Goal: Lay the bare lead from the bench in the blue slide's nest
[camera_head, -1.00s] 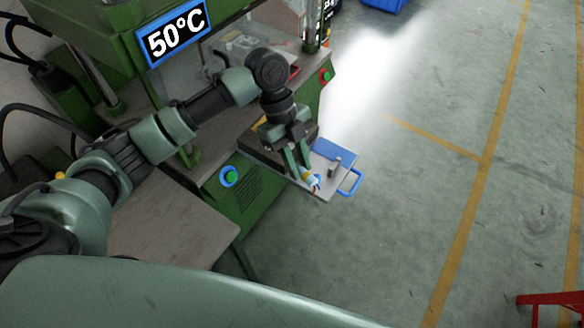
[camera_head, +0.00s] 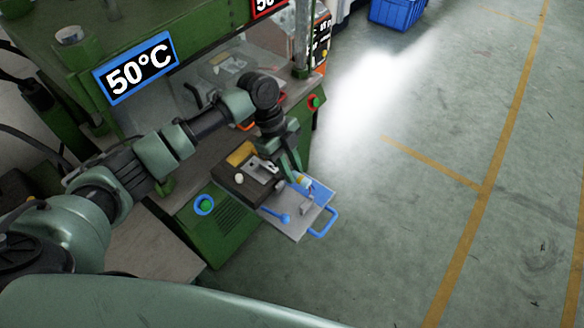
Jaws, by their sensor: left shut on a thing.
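The slide (camera_head: 296,229) is a pale plate with blue parts and a blue loop handle (camera_head: 324,223), pulled out at the front of the green press. A small grey block (camera_head: 307,204) stands on it; I cannot make out the nest clearly. My left gripper (camera_head: 300,178) is over the slide's far right part, shut on a small pale and yellowish piece (camera_head: 305,182), seemingly the lead. The rest of the lead is too small or hidden. I cannot tell whether it touches the slide. A small blue piece (camera_head: 275,216) lies at the slide's left. My right gripper is not in view.
The green press (camera_head: 228,220) carries a 50°C display (camera_head: 137,68) and a green button (camera_head: 204,205). A dark block (camera_head: 240,182) adjoins the slide. A blue crate (camera_head: 397,12) stands far back. The floor right of the slide is clear.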

